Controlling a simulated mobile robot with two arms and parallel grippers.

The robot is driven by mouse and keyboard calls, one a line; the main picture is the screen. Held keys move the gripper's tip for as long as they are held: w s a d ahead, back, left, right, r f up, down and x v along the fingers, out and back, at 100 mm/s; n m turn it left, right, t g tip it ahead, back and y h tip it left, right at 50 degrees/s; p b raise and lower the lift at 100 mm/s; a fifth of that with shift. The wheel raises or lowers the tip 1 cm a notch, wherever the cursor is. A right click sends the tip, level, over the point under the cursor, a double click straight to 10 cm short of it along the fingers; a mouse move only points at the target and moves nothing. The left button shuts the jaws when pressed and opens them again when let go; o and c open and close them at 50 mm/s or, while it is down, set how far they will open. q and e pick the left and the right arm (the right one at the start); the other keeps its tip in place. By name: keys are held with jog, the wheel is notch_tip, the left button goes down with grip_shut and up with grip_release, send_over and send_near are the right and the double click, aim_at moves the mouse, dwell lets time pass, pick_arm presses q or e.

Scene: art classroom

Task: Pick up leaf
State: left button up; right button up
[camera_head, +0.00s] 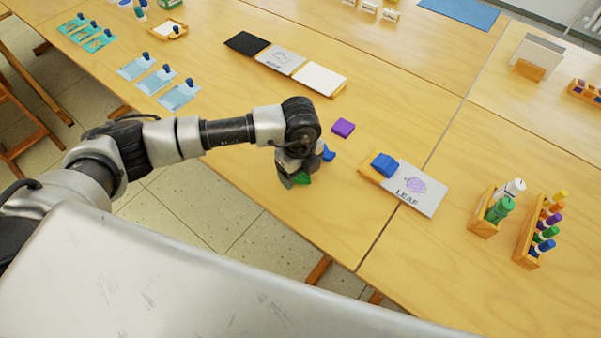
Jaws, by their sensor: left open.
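A small green piece (302,179) lies on the table at the tips of my left gripper (291,173). Its shape is mostly hidden by the gripper, so I cannot tell if it is leaf-shaped. My left gripper is open and points down at the near table edge. I cannot tell if its fingers are around the green piece or beside it. A blue piece (328,153) lies just right of the gripper, and a purple piece (343,127) lies behind it. A card marked LEAF (424,201) with a purple print lies to the right. My right gripper is not in view.
Wooden holders with a green bottle (500,209) and several markers (545,232) stand right. Black, grey and white panels (320,79) lie behind the arm. Table is clear around the purple piece.

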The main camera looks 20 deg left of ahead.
pick_arm(q)
jog(key=shift+f, duration=0.15)
jog(key=c, duration=1)
